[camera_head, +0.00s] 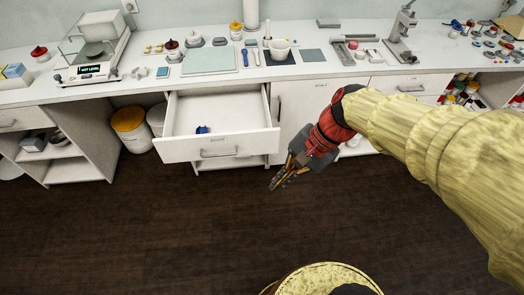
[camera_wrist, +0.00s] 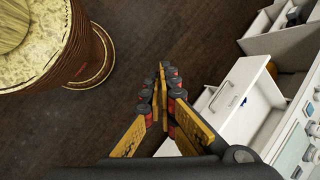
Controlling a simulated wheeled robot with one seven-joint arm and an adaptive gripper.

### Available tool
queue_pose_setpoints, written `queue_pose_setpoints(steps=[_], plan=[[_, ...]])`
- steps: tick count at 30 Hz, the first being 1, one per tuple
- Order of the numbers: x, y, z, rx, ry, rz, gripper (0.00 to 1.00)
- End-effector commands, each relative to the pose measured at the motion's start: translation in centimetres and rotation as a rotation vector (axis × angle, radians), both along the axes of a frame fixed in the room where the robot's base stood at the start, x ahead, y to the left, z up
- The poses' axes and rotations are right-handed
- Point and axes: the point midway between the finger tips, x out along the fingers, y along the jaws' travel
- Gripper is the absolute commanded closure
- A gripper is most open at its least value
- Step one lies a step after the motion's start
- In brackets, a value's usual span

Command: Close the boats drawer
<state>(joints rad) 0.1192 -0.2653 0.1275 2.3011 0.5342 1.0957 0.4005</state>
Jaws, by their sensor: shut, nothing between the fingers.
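The open drawer (camera_head: 218,147) under the worktop is white, with a metal bar handle and a small label on its front. It is pulled well out, and a small blue item (camera_head: 202,130) lies inside it. The label is too small to read. My gripper (camera_head: 275,186) is shut and empty, in front of the cabinet, to the right of the drawer front and apart from it. In the wrist view my gripper's fingertips (camera_wrist: 161,68) are together over the dark floor, and the drawer front (camera_wrist: 232,96) with its handle is to their right.
The worktop (camera_head: 150,85) carries a balance, a mortar, jars and mats. White cabinet doors (camera_head: 305,110) are right of the drawer. A bucket with an orange lid (camera_head: 129,121) stands under the worktop. Open shelves (camera_head: 70,165) are at the left.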

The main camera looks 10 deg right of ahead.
Motion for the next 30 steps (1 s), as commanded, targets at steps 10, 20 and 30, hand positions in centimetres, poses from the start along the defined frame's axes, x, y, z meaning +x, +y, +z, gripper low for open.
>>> queue_pose_setpoints(steps=[10, 20, 30], plan=[[7.6, 4.1, -6.0, 0.414, 0.571, -0.542, 1.0], [17.0, 3.3, -13.8, 0.792, 1.114, -1.036, 1.0], [23.9, -2.8, -26.5, 1.206, 1.633, -1.48, 1.0]])
